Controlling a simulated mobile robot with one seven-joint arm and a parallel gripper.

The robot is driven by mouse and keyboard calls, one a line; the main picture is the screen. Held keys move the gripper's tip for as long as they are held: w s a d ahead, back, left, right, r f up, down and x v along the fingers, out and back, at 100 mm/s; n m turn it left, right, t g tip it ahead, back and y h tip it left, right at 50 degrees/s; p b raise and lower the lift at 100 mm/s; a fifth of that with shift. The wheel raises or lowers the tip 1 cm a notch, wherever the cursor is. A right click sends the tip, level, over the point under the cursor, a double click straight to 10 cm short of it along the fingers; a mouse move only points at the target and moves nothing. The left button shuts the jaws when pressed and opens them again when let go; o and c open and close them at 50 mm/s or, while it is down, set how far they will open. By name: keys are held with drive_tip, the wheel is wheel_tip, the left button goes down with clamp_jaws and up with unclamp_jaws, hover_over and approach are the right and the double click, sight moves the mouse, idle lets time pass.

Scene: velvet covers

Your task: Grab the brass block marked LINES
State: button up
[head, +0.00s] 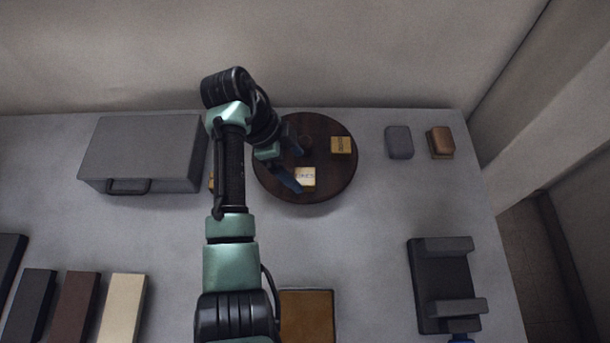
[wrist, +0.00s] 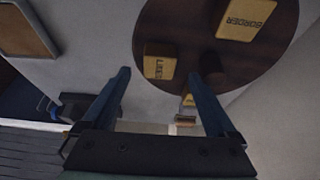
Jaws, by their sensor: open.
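The brass block marked LINES (head: 306,177) lies on a round dark wooden disc (head: 325,186). In the wrist view the LINES block (wrist: 160,67) appears between my two fingertips, its lettering turned sideways. My gripper (head: 297,168) is open, with its blue fingers over the disc; one finger overlaps the block's left edge in the head view. In the wrist view my gripper (wrist: 160,74) is empty, and its height above the block is hard to judge. A second brass block, marked BORDER (wrist: 246,20), also lies on the disc.
A dark knob (wrist: 209,69) stands beside my right finger in the wrist view. Another brass piece (wrist: 188,99) is partly hidden there. A grey case (head: 140,155) stands left, a black stand (head: 430,290) right. Grey (head: 399,142) and brown (head: 440,142) items stand right of the disc.

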sight(305, 175)
drive_tip(key=x, duration=0.3)
drive_tip(key=shift+s+d+f, duration=0.1)
drive_tip(key=shift+d, duration=0.1)
clamp_jaws()
idle(0.4)
